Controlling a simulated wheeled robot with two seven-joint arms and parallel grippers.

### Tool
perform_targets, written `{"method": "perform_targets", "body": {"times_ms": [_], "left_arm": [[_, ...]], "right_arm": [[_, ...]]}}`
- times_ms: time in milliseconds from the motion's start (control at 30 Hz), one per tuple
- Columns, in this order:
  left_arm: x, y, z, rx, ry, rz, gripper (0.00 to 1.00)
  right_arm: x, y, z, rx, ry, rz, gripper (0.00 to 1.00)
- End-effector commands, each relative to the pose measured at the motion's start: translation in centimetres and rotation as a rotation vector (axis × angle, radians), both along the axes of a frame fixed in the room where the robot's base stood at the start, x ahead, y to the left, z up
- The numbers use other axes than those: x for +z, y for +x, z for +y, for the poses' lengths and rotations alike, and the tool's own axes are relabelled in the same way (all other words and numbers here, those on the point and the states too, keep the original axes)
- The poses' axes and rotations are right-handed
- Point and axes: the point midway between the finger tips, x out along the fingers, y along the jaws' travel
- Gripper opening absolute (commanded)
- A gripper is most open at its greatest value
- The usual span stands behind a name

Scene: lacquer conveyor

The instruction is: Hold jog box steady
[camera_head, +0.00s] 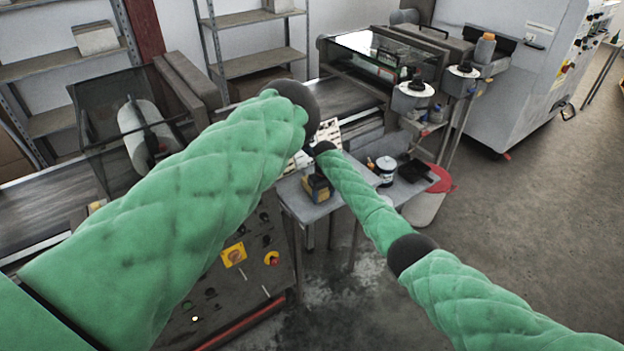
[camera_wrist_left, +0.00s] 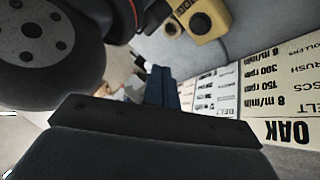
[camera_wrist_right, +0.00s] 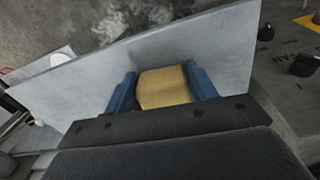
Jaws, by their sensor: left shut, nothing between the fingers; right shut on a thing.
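The jog box, a small yellow box, shows on the small grey side table in the head view (camera_head: 317,189). In the right wrist view the yellow box (camera_wrist_right: 162,88) sits between the two blue fingers of my right gripper (camera_wrist_right: 163,82), which is shut on it.
A printed card (camera_wrist_left: 285,90) with "OAK" and settings lies by the left fingers. The grey table (camera_head: 345,205) also bears a white tin (camera_head: 385,170) and a black tray (camera_head: 414,171). A red-rimmed bin (camera_head: 425,205) stands at right; a control panel (camera_head: 240,262) is at left.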

Motion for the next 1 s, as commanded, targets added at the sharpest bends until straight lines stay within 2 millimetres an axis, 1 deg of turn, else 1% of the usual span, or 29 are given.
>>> {"method": "perform_targets", "body": {"times_ms": [167,600,700,800,1000], "left_arm": [[-1.4,0.0,0.0,0.0,0.001,0.001,0.0],[-6.5,-0.1,0.0,-0.002,0.0,0.0,0.0],[-7.4,0.0,0.0,-0.001,0.0,0.001,0.0],[-8.0,0.0,0.0,0.0,0.0,0.0,0.0],[-8.6,0.0,0.0,0.0,0.001,0.0,0.0]], "right_arm": [[0.0,0.0,0.0,0.0,0.0,0.0,0.27],[0.0,0.0,0.0,0.0,0.0,0.0,0.27],[0.0,0.0,0.0,0.0,0.0,0.0,0.27],[0.0,0.0,0.0,0.0,0.0,0.0,0.27],[0.0,0.0,0.0,0.0,0.0,0.0,0.27]]}}
